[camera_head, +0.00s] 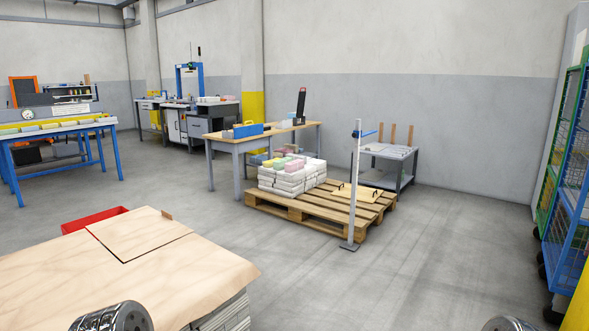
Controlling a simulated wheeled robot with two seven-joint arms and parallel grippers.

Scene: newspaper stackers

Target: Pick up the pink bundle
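A stack of white bundles (282,184) stands on a wooden pallet (328,207) in the middle distance. On its top lie small coloured bundles in pink, green and yellow, close together. A pink patch (294,157) shows among them, but it is too small to tell its exact edges or whether it is one bundle. Only rounded metal parts of my arms show at the bottom edge, left and right of centre. Neither of my grippers is in view, and both are far from the stack.
A paper-covered stack (130,275) fills the near left, with a red bin (92,219) behind it. A grey post (355,190) stands at the pallet's front right. A workbench (265,137) stands behind the pallet. A blue and green cage (562,170) is at right. The floor right of centre is clear.

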